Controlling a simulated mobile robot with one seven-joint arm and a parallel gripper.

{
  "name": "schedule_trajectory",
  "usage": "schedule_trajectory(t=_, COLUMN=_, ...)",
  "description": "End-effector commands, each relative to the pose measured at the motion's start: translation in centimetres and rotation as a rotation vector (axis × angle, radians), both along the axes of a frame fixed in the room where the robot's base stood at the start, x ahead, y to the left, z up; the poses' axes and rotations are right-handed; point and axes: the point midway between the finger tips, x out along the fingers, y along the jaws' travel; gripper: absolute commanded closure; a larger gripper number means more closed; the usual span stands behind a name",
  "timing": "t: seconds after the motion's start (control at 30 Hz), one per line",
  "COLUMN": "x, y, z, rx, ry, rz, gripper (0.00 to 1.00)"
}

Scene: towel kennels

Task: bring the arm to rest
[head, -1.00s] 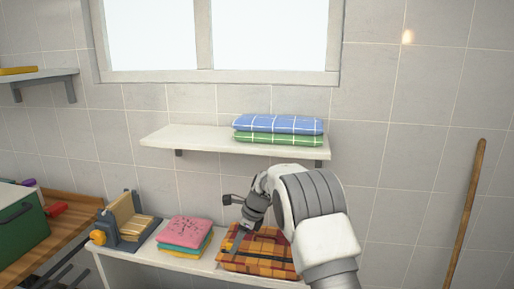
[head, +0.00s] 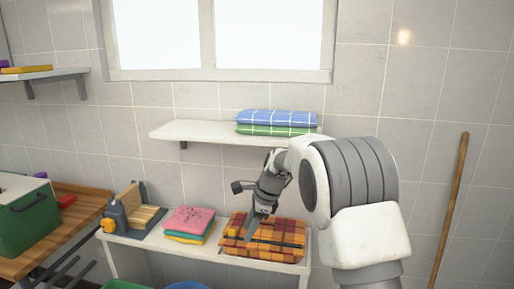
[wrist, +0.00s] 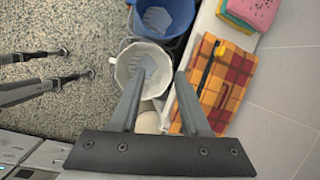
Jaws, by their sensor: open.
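My gripper (head: 256,226) hangs at the end of my bent arm, in front of the orange plaid folded cloth (head: 285,236) on the low white bench. In the wrist view my gripper (wrist: 160,76) shows two grey fingers spread apart with nothing between them. A white bucket (wrist: 128,68) shows below and between the fingers, and the plaid cloth (wrist: 228,72) lies to their right. I cannot tell the exact height of the gripper above the bench.
Above is a white shelf (head: 190,131) with blue and green checked towels (head: 277,123). A blue bucket (wrist: 172,18) stands by the bench. A wooden pole (head: 450,215) leans right.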

Motion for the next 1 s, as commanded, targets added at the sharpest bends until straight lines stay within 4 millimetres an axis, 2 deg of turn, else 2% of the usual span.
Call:
schedule_trajectory(t=0.03, x=-1.0, y=-0.8, z=1.9, rx=-0.014, ry=-0.035, rz=0.043, gripper=0.54)
schedule_trajectory(t=0.2, x=-4.9, y=-3.5, z=6.6, rx=-0.08, ry=-0.142, rz=0.22, gripper=0.54)
schedule_trajectory(t=0.5, x=-13.4, y=-8.0, z=12.4, rx=-0.231, ry=-0.313, rz=0.538, gripper=0.54)
schedule_trajectory(t=0.73, x=-20.5, y=-11.0, z=14.5, rx=-0.372, ry=-0.419, rz=0.788, gripper=0.54)
schedule_trajectory(t=1.0, x=-28.7, y=-13.9, z=14.4, rx=-0.56, ry=-0.505, rz=1.082, gripper=0.54)
